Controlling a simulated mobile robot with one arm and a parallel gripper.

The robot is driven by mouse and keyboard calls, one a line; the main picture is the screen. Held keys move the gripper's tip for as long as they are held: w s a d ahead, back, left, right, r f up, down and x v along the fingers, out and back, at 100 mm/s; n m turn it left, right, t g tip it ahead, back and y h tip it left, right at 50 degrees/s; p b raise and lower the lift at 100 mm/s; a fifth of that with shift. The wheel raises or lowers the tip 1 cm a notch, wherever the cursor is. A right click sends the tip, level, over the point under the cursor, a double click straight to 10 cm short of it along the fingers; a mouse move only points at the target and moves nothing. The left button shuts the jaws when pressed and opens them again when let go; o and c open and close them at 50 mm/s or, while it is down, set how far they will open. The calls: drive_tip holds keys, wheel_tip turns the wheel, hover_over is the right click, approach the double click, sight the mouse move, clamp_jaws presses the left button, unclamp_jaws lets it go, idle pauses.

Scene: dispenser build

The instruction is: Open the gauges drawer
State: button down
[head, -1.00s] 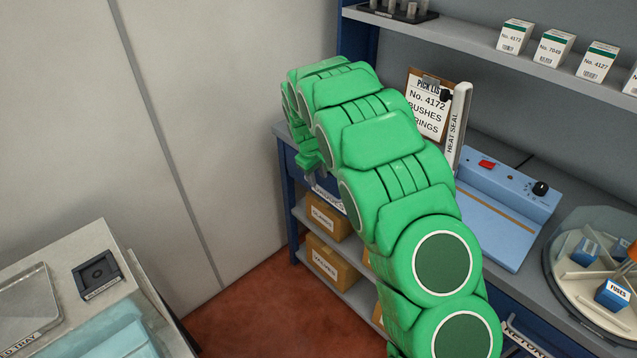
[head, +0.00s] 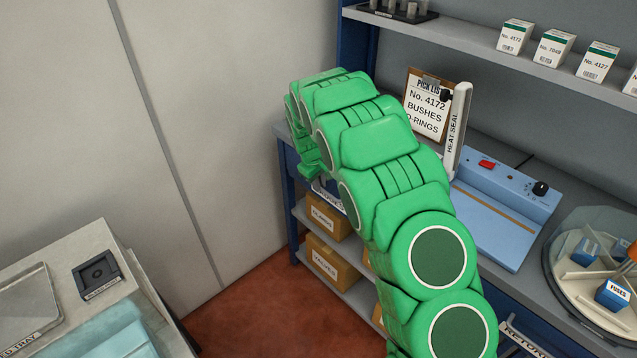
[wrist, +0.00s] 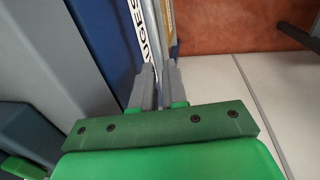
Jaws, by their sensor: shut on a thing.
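The gauges drawer is at the left end of the blue bench, mostly hidden behind my arm in the head view. Its white label (wrist: 140,28), with only part of the word showing, runs along the drawer edge in the wrist view. My gripper (wrist: 160,80) has its two grey fingers close together at the drawer's front, beside the label. It is shut on the drawer's handle, which is mostly hidden between the fingers. In the head view my gripper (head: 312,172) is largely hidden under my green wrist. I cannot tell how far the drawer stands out.
Cardboard boxes (head: 330,262) sit on shelves under the bench. A blue heat sealer (head: 505,215), a clipboard (head: 428,105) and a round carousel (head: 600,265) are on top. A grey side table (head: 60,300) stands at lower left. Red floor (head: 260,310) lies between.

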drive_tip(key=s+a, duration=1.7)
idle(0.3)
drive_tip(key=c, duration=1.2)
unclamp_jaws()
drive_tip(key=shift+o, duration=0.2)
drive_tip(key=shift+r, duration=0.1)
wheel_tip(320, 180, up, 8)
drive_tip(key=s+a, duration=0.1)
drive_tip(key=shift+f, duration=0.25)
